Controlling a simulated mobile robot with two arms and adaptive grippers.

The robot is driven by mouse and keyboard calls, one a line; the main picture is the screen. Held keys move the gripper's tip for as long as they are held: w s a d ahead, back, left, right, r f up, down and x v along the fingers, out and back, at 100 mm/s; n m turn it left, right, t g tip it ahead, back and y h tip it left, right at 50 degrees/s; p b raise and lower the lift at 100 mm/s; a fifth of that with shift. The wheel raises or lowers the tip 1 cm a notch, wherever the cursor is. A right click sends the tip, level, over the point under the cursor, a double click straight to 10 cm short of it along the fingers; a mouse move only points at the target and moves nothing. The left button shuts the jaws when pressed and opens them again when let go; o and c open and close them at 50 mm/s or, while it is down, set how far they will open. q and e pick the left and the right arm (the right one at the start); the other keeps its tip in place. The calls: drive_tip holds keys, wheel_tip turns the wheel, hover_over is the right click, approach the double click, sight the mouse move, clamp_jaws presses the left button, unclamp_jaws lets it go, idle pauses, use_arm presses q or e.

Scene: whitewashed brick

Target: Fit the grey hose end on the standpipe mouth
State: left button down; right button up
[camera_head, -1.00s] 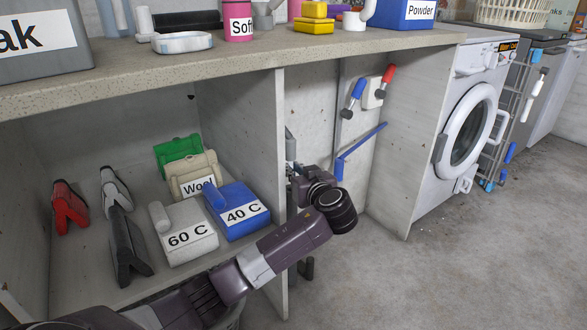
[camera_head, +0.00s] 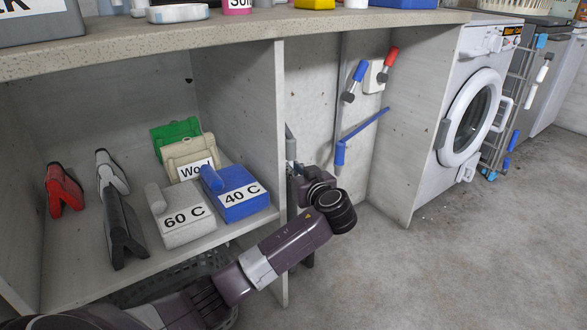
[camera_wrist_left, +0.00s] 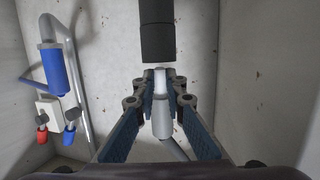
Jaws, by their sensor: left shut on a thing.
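In the left wrist view, my left gripper (camera_wrist_left: 161,98) is shut on the light grey hose end (camera_wrist_left: 162,118). The hose runs back from it, down and to the right in the picture. The narrow tip points at the open end of a dark pipe, which I take as the standpipe mouth (camera_wrist_left: 157,45). The tip lies nearly in line with the mouth and looks just short of it; whether they touch is hard to tell. In the head view, my left gripper (camera_head: 294,172) is partly hidden at the cabinet's side panel. My right gripper is not in view.
The cabinet side panel (camera_head: 245,120) stands close left of my gripper. A blue pipe piece (camera_head: 340,153) and red and blue valve handles (camera_head: 391,57) are on the bay's back wall. The washing machine (camera_head: 470,120) stands to the right. The floor (camera_head: 450,260) in front is clear.

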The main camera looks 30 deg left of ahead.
use_arm(q)
drive_tip(key=shift+f, duration=0.2)
idle(1.0)
drive_tip(key=shift+f, duration=0.1)
drive_tip(key=shift+f+b, duration=0.3)
drive_tip(key=shift+f, duration=0.15)
drive_tip(key=shift+s+f, duration=0.1)
drive_tip(key=c, duration=1.9)
unclamp_jaws()
drive_tip(key=shift+f, duration=0.1)
drive_tip(key=shift+d, duration=0.1)
drive_tip(key=v, duration=1.2)
drive_tip(key=shift+r, duration=0.35)
